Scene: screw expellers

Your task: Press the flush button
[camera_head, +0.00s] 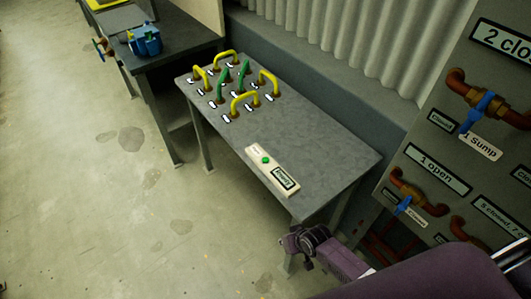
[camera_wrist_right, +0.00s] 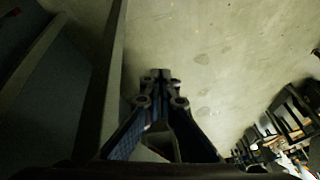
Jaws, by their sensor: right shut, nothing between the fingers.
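The green flush button (camera_head: 265,159) sits on a white panel (camera_head: 272,170) on the near part of the grey table (camera_head: 315,150). A small label is beside the button, and a larger framed label is at the panel's lower end. My right gripper (camera_head: 303,243) is in front of and below the table's near end, apart from the button and panel. In the right wrist view its fingers (camera_wrist_right: 160,76) are together, with nothing between them. The button does not show clearly in the wrist view. My left gripper is not in view.
Several yellow and green pipe handles (camera_head: 235,80) stand at the table's far end. A second table (camera_head: 175,42) with a blue part (camera_head: 147,39) is behind. A valve panel (camera_head: 470,130) rises at the right. Floor at the left is open.

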